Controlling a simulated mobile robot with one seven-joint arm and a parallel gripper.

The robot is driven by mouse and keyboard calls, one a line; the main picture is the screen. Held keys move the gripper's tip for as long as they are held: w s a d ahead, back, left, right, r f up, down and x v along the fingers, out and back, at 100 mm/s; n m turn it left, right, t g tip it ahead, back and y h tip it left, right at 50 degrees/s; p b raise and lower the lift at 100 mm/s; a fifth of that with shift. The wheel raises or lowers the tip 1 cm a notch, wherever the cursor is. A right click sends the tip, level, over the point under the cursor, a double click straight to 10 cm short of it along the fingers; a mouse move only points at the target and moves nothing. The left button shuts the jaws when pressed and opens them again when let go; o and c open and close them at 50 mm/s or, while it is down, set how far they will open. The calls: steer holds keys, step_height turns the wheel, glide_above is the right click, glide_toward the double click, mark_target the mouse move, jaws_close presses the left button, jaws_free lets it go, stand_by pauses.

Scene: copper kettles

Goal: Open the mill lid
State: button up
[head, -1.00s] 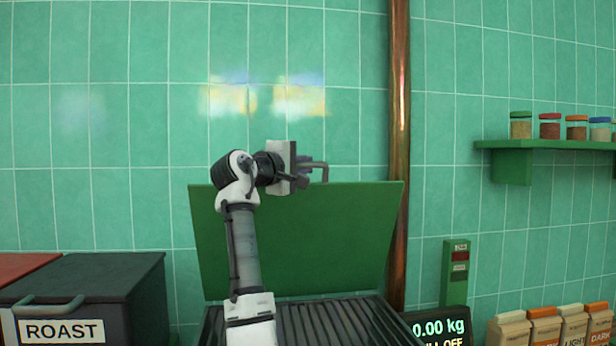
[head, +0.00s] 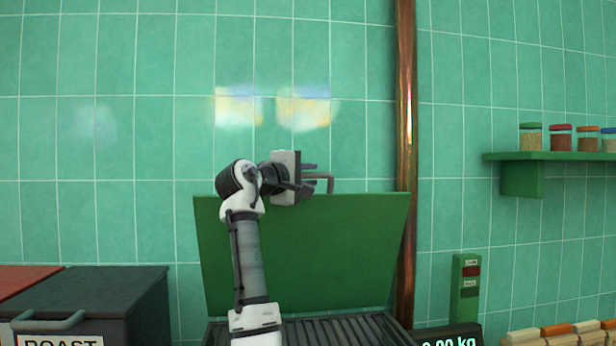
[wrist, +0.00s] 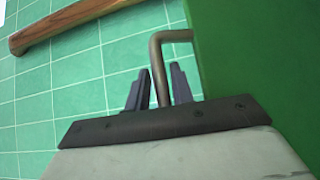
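The green mill lid (head: 310,255) stands raised, nearly upright, behind the dark ribbed grill of the mill (head: 340,331). A grey bar handle (head: 331,183) sticks up at its top edge, and it also shows in the wrist view (wrist: 156,62) beside the green lid (wrist: 260,60). My gripper (head: 311,178) is at the lid's top edge, at the handle. In the wrist view my gripper (wrist: 160,72) has its two dark fingers apart, one on each side of the handle bar, with small gaps showing. My arm hides part of the lid's left side.
A dark roast bin (head: 95,295) stands at the left, with a red one (head: 22,280) beside it. A copper pipe (head: 405,130) runs up the tiled wall just right of the lid.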

steer(key=shift+s+a+f+b, duration=0.2)
steer(key=shift+s+a+b, duration=0.1)
steer(key=shift+s+b, duration=0.05)
steer(key=b+v, duration=0.5)
steer(key=v, duration=0.8)
steer(key=shift+r, duration=0.2)
